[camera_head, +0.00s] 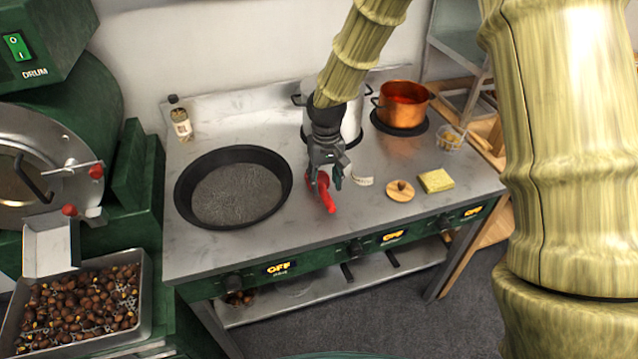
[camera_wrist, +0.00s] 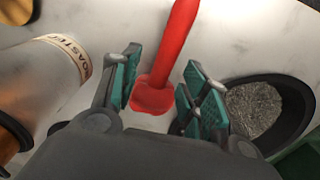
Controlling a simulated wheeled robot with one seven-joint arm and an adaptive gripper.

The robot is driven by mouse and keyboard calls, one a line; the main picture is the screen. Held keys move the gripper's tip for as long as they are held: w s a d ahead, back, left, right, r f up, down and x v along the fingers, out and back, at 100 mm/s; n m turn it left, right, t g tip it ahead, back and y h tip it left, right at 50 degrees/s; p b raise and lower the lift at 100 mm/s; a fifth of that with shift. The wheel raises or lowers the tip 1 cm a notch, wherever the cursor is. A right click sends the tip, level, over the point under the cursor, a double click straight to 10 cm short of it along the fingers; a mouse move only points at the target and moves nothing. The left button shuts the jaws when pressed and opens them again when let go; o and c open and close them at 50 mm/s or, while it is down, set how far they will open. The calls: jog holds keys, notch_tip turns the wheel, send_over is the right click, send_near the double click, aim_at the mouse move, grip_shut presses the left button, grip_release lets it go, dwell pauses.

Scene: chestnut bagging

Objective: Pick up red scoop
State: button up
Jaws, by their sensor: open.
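The red scoop (camera_head: 326,193) lies on the steel worktop, to the right of the black pan. My gripper (camera_head: 325,180) is directly over it with the fingers pointing down. In the wrist view, the red scoop (camera_wrist: 166,62) runs from the top edge down to its wider end between my open fingers (camera_wrist: 158,95). The green finger pads stand on either side of that end with gaps visible. I cannot tell how far the fingertips are above the worktop.
A black pan (camera_head: 185,190) is left of my gripper. A steel pot (camera_head: 351,122) stands behind it, and a copper pot (camera_head: 403,106) farther right. A wooden disc (camera_head: 399,194) and yellow sponge (camera_head: 436,181) lie right. A chestnut tray (camera_head: 147,290) is lower left.

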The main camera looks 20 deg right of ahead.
aim_at(324, 190)
jog(key=shift+a+f+p, duration=0.2)
jog(key=shift+f+p, duration=0.5)
jog(key=shift+f, duration=1.55)
grip_shut()
